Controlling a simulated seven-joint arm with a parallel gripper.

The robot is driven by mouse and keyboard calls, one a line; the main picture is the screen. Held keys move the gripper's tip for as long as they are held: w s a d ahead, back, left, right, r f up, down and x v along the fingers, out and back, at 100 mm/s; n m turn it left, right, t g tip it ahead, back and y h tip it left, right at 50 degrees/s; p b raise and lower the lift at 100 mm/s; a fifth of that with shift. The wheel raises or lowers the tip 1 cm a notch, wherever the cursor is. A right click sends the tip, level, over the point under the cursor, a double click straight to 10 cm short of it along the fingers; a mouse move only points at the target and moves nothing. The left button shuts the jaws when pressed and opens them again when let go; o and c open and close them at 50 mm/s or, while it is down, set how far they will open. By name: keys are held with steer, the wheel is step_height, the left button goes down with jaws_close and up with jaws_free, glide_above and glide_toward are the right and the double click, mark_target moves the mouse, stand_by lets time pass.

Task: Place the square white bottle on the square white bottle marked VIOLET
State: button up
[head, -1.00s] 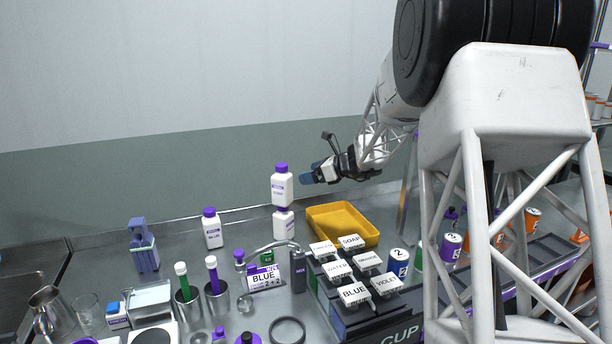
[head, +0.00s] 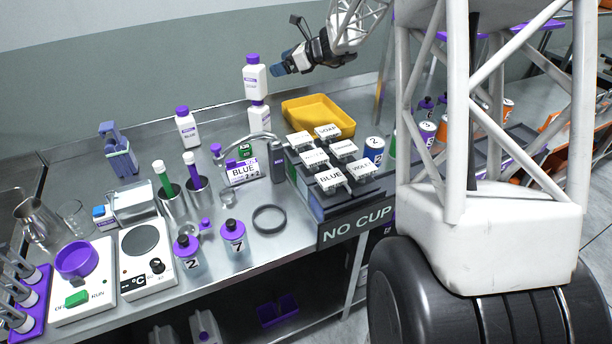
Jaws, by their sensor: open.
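A square white bottle (head: 255,79) with a purple cap stands upright on top of a second square white bottle (head: 259,117), near the back edge of the bench. The lower bottle's cap is mostly covered by the upper one. Both labels are too small to read surely, so I cannot tell which is marked VIOLET. My gripper (head: 279,66) is open and empty, just right of the upper bottle and at its height, with a narrow gap seeming to show between them. A third square white bottle (head: 187,129), its label seemingly BLUE, stands to the left.
A yellow tray (head: 318,116) lies right of the stack. In front are a curved spout, a BLUE sign (head: 243,172) and a rack of labelled white blocks (head: 331,178). Cups with green and purple-capped tubes stand front left. Bare bench lies between the third bottle and the stack.

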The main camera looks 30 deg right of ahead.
steer(key=s+a+r+n+g+h, duration=0.1)
steer(key=s+a+n+g, duration=0.1)
steer(key=s+a+n, duration=0.45)
steer(key=s+a+r+n+g+h, duration=0.15)
steer(key=s+a, duration=0.25)
steer(key=s, duration=0.6)
steer(key=s+a+r+n+g+h, duration=0.1)
steer(key=s+a+n+g, duration=0.1)
steer(key=s+a+n, duration=0.5)
steer(key=s+f+n+h, duration=0.1)
steer(key=s+n+h, duration=0.1)
steer(key=s, duration=0.7)
steer(key=s+f+n+h, duration=0.2)
steer(key=s+n, duration=0.3)
steer(key=s, duration=0.4)
steer(key=s+f+n+g+h, duration=0.1)
steer(key=s+n, duration=0.3)
steer(key=s, duration=0.5)
steer(key=shift+s+d+f+h, duration=0.3)
steer(key=shift+d+h, duration=0.15)
steer(key=shift+h, duration=0.1)
steer(key=shift+w, duration=0.1)
steer(key=m+t+h, duration=0.3)
steer(key=t, duration=0.3)
glide_above(192, 258)
steer(key=s+a, duration=0.3)
steer(key=f, duration=1.3)
steer(key=shift+w+d+f, duration=0.15)
steer(key=shift+d+f, duration=0.1)
